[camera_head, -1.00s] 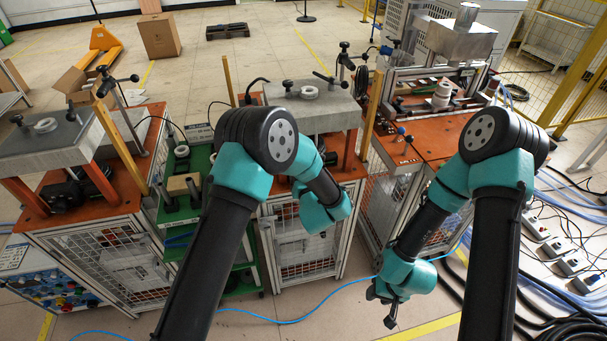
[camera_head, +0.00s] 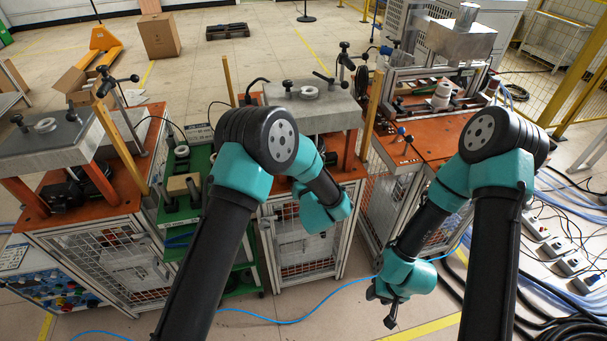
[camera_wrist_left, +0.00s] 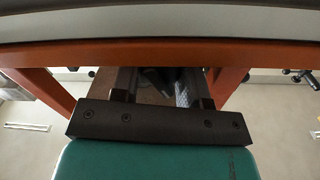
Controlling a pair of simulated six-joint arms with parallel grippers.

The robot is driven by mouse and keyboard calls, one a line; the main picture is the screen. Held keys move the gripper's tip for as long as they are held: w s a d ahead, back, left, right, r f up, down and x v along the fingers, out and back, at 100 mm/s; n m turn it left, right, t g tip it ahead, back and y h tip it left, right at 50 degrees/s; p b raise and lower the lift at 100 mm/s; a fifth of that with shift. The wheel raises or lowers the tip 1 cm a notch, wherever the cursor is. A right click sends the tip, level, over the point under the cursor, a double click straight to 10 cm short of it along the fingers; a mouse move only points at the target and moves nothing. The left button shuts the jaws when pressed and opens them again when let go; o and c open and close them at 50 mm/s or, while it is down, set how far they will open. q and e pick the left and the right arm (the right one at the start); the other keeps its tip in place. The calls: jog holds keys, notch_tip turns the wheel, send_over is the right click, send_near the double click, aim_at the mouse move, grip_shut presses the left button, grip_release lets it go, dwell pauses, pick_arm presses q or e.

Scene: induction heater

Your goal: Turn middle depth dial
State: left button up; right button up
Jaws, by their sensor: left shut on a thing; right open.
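The middle machine stands at the centre of the head view, with a grey top slab (camera_head: 310,110) on orange legs. My left wrist is in front of it, below the slab, and hides my left gripper there. In the left wrist view my left gripper (camera_wrist_left: 160,85) reaches under the slab between two orange legs (camera_wrist_left: 230,88). Its fingers are shut on a dark part (camera_wrist_left: 157,84), whose shape is hard to make out. I cannot clearly identify the middle depth dial. My right gripper (camera_head: 381,308) is open and empty, low over the floor in front of the right machine.
A similar machine (camera_head: 45,140) stands at the left, and another with an orange top (camera_head: 435,133) at the right. A green shelf unit (camera_head: 185,215) stands left of the middle machine. A blue hose (camera_head: 290,321) crosses the floor. Cables and sockets lie at the right.

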pick_arm(q)
jog(key=n, duration=0.4)
jog(key=shift+a+f+n, duration=0.1)
jog(key=shift+a+n, duration=0.05)
jog(key=shift+n, duration=2.15)
jog(key=o, duration=0.9)
jog(key=shift+s+f+m, duration=0.1)
jog(key=shift+m, duration=0.2)
